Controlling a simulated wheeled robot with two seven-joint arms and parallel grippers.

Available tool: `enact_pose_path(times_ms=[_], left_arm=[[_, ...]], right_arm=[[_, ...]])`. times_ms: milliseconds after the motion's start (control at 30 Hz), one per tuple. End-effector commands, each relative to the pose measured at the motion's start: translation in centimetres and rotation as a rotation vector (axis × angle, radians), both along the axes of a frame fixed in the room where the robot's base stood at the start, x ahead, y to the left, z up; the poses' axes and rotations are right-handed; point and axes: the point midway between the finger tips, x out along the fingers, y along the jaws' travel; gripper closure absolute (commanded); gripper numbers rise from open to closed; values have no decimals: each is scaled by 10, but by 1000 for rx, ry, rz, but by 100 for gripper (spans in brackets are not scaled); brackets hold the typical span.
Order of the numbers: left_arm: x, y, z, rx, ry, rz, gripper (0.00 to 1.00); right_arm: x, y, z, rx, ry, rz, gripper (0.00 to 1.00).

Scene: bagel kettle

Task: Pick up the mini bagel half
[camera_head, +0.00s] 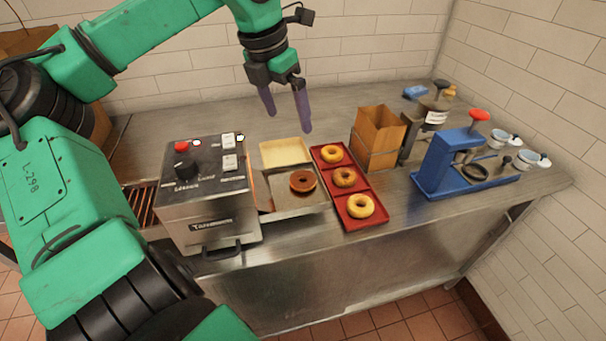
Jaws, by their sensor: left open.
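A red tray (378,222) holds three in a row: a yellow one (332,154) at the back, a brown one (345,177) in the middle and a yellow one (361,206) at the front. I cannot tell which is the mini bagel half. My left gripper (289,122) is open and empty, its purple fingers pointing down above the counter behind the box and tray. My right gripper is out of view.
A steel toaster-like machine (208,205) stands left of the box. A blue press (450,160), a grey press (425,125) and small cups (527,160) stand at the right. Tiled walls close the back and right.

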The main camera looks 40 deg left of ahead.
Motion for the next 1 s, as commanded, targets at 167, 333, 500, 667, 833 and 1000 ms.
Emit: enact_pose_path(times_ms=[167, 333, 500, 667, 833, 1000], left_arm=[[0, 0, -42, -1, -1, -1, 0], [1, -1, -55, -2, 0, -1, 0], [9, -1, -85, -5, 6, -4, 0], [19, -2, -123, -3, 6, -2, 0], [26, -1, -144, -2, 4, -2, 0], [33, -1, -174, -1, 7, 0, 0]], right_arm=[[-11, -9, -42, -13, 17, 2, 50], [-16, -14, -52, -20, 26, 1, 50], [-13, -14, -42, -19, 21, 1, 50], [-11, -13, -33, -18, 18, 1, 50], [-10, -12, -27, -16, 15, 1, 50], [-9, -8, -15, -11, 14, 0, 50]])
